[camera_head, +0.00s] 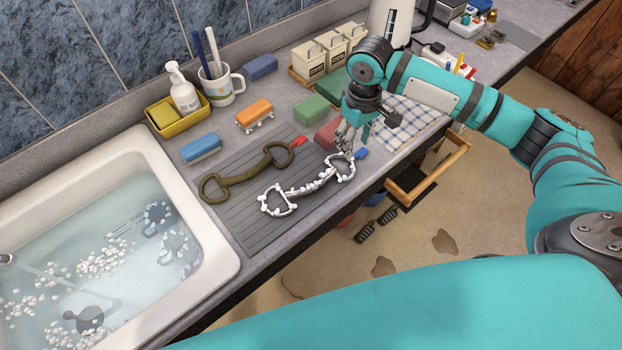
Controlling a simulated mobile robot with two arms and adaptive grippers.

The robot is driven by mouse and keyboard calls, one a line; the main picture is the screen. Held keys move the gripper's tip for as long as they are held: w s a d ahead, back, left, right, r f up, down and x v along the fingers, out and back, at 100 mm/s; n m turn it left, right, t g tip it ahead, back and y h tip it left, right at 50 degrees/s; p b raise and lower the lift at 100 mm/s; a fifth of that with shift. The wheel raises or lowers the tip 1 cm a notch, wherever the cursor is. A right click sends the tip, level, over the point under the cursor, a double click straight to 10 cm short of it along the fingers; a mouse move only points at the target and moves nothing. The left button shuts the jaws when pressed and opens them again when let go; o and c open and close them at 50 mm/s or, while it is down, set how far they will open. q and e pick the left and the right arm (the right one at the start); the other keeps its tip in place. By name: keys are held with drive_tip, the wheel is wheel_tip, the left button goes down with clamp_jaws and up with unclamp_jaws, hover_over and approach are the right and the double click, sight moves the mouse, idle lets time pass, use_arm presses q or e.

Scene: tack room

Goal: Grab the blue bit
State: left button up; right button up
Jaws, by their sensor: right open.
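A bit covered in white suds (300,187), with a blue tag (361,154) at its right end, lies on the grey ribbed drain mat (250,232). A brown-olive bit (245,174) with a red tag (298,141) lies beside it, farther back on the mat. My right gripper (347,153) is open and points down over the right-hand ring of the sudsy bit, near the blue tag. Its fingers partly cover that ring; I cannot tell whether they touch it. My left gripper is not in view.
A sink (125,245) with water and suds is at left. Blue (201,148), orange (254,112) and green (311,112) brushes or blocks, a mug (222,88) and a yellow caddy (170,118) stand behind the mat. A checked cloth (405,112) and an open drawer (428,177) are at right.

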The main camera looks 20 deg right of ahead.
sight(350, 161)
drive_tip(key=shift+f+p, duration=0.45)
drive_tip(key=shift+f, duration=0.45)
wheel_tip(350, 161, down, 4)
drive_tip(key=shift+w+a+r+p, duration=0.15)
drive_tip(key=shift+p, duration=0.55)
drive_tip(key=shift+f, duration=0.4)
clamp_jaws()
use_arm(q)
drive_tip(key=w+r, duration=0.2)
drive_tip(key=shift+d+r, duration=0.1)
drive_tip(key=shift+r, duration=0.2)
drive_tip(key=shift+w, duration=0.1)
use_arm(e)
drive_tip(key=shift+r, duration=0.1)
